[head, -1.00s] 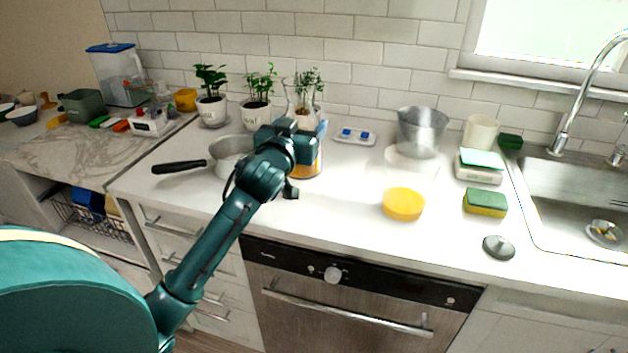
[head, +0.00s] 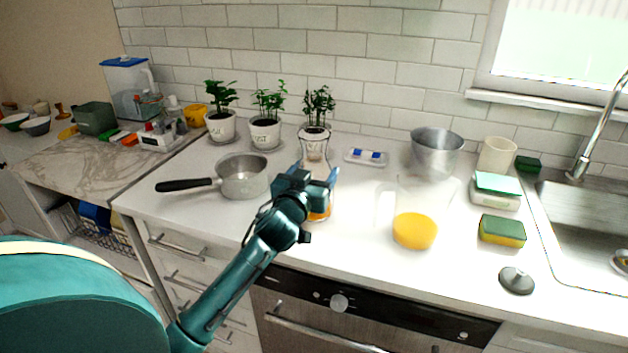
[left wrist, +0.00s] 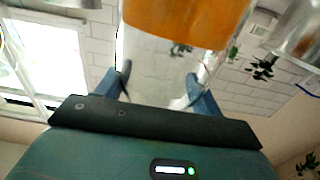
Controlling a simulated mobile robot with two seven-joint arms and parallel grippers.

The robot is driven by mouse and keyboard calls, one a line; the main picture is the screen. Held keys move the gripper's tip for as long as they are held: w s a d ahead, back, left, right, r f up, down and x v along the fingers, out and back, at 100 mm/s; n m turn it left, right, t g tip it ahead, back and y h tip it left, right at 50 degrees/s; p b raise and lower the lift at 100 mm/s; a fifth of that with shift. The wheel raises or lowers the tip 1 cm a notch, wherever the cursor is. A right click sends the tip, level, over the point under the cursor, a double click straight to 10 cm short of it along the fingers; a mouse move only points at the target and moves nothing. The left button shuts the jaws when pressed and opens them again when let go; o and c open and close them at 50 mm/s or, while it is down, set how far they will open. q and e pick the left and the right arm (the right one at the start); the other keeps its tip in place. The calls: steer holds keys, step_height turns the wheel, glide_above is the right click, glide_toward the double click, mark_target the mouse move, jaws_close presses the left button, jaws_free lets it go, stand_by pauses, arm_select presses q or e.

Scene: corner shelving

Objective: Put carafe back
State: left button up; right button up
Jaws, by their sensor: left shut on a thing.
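The carafe (head: 314,150) is clear glass with orange liquid low in it. My left gripper (head: 316,180) is shut around its body above the counter's front left part, and the gripper hides much of it. The carafe looks upright; I cannot tell whether its base touches the counter. In the left wrist view the carafe (left wrist: 185,20) shows upside down, its orange part at the top, between the two blue fingers of the left gripper (left wrist: 160,88). My right gripper is not in view.
A saucepan (head: 244,178) stands left of the carafe, potted plants (head: 265,134) behind. The counter between carafe and pitcher is clear.

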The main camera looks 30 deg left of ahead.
arm_select(q)
steer(key=shift+f, duration=0.6)
steer(key=shift+f, duration=0.1)
steer(key=o, duration=1.7)
steer(key=shift+f, duration=0.2)
steer(key=shift+r, duration=0.1)
steer(key=shift+s+d, duration=0.1)
steer(key=shift+s, duration=0.1)
steer(key=b+v, duration=0.1)
steer(key=v, duration=1)
steer(key=shift+s, duration=0.3)
